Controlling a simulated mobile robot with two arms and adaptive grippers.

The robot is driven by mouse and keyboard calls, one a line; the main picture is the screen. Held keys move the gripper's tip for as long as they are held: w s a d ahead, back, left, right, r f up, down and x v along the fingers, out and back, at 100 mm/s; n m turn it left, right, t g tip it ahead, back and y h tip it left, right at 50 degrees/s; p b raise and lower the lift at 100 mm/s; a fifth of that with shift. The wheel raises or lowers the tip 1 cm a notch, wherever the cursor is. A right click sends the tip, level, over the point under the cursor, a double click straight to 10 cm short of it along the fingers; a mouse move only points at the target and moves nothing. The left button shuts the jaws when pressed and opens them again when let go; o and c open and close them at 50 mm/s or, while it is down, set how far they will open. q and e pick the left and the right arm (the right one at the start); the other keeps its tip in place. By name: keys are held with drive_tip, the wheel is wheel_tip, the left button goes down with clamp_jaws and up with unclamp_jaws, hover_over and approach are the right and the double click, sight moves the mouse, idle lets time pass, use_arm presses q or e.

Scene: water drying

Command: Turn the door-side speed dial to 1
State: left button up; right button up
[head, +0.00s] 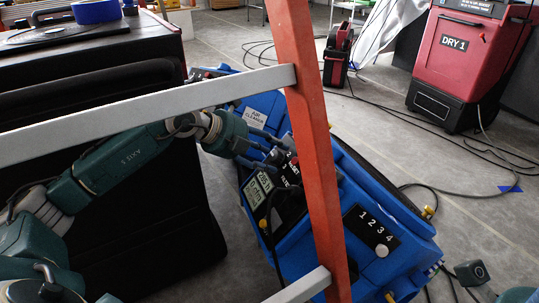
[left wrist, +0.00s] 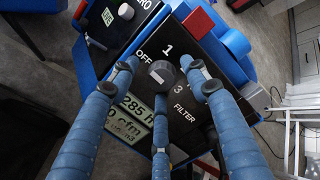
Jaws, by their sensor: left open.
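A black dial (left wrist: 163,72) sits on a dark panel with the printed marks OFF, 1, 3 and FILTER in the left wrist view. Where its pointer aims is hard to tell. My left gripper (left wrist: 158,88) is open. Its blue fingers spread around the dial, two at its sides and one below; contact is unclear. In the head view my left gripper (head: 272,146) is over the panel of the blue air cleaner (head: 300,245), and its fingers hide the dial. A lit display (left wrist: 130,122) lies beside the dial.
An orange ladder rail (head: 318,150) and pale rungs (head: 150,110) cross the head view. A panel marked 1 2 3 4 has a white knob (head: 382,250). A black case (head: 100,200) stands left. A red DRY 1 unit (head: 455,60) and cables lie beyond.

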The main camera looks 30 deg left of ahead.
use_arm(q)
drive_tip(key=c, duration=1.1)
drive_tip(key=shift+r+m, duration=0.1)
drive_tip(key=shift+m, duration=0.3)
drive_tip(key=m, duration=0.5)
drive_tip(key=shift+w+a+r+m+h, duration=0.1)
drive_tip(key=shift+a+m+h, duration=0.05)
drive_tip(key=shift+m+h, duration=0.2)
drive_tip(key=m+h, duration=0.1)
drive_tip(key=m, duration=0.4)
drive_tip(key=shift+r+m, duration=0.1)
drive_tip(key=shift+m, duration=0.15)
drive_tip(key=shift+c, duration=0.2)
drive_tip(key=o, duration=1.1)
drive_tip(key=shift+o, duration=0.2)
